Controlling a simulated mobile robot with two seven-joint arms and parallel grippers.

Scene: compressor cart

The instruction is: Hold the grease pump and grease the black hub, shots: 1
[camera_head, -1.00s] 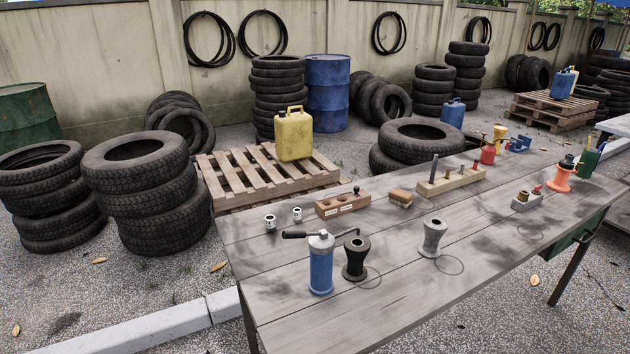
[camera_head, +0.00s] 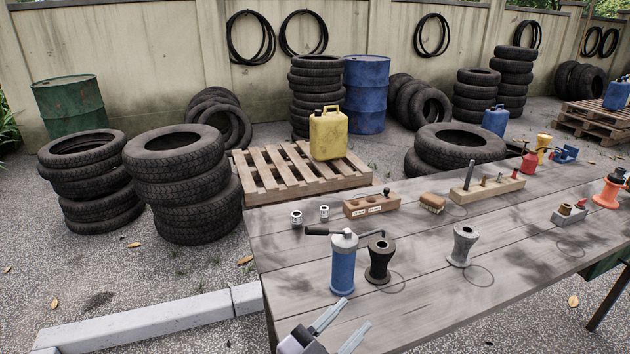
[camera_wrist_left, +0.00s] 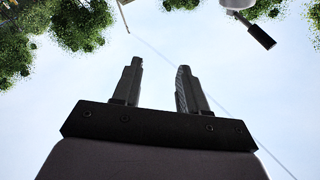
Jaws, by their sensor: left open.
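The blue grease pump (camera_head: 342,268) stands upright near the table's front left, with a grey top and a dark-gripped lever pointing left. The black hub (camera_head: 379,262) stands just right of it, close beside it. My left gripper (camera_head: 356,312) is at the bottom of the head view, in front of the pump, its fingers apart and empty. In the left wrist view its two fingers (camera_wrist_left: 158,78) are spread against the sky with nothing between them. A grey part with a black grip shows at that view's upper right edge; I cannot tell what it is. My right gripper is not seen.
A grey hub (camera_head: 463,246) stands right of the black one. Behind are two small metal sockets (camera_head: 310,217), a wooden block with holes (camera_head: 371,205), a brush (camera_head: 432,203) and a peg rack (camera_head: 487,188). The wooden table (camera_head: 420,305) is bare at the front.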

